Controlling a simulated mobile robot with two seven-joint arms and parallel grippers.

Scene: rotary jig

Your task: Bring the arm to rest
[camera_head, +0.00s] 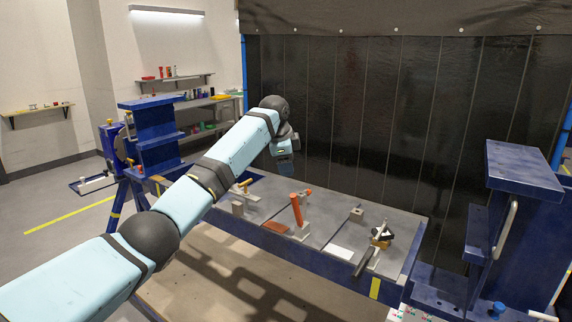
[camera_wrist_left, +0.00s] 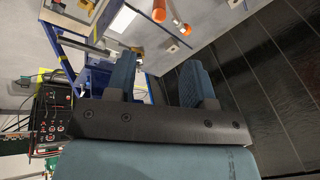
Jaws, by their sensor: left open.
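My left arm (camera_head: 190,200) reaches from the lower left across the head view. My left gripper (camera_head: 286,165) hangs pointing down above the far side of the jig table (camera_head: 320,215), with nothing seen between its fingers. In the left wrist view its two blue fingers (camera_wrist_left: 160,62) stand apart, and the table shows beyond them. A clamp with an orange handle (camera_head: 297,208) stands on the table to the right of the gripper, apart from it. My right gripper is not in view.
The table also bears a red plate (camera_head: 275,227), a white plate (camera_head: 340,252) and a dark-handled clamp (camera_head: 364,262). Blue posts stand at left (camera_head: 155,135) and right (camera_head: 515,200). A dark curtain (camera_head: 380,110) hangs behind. A control box (camera_wrist_left: 50,118) shows in the wrist view.

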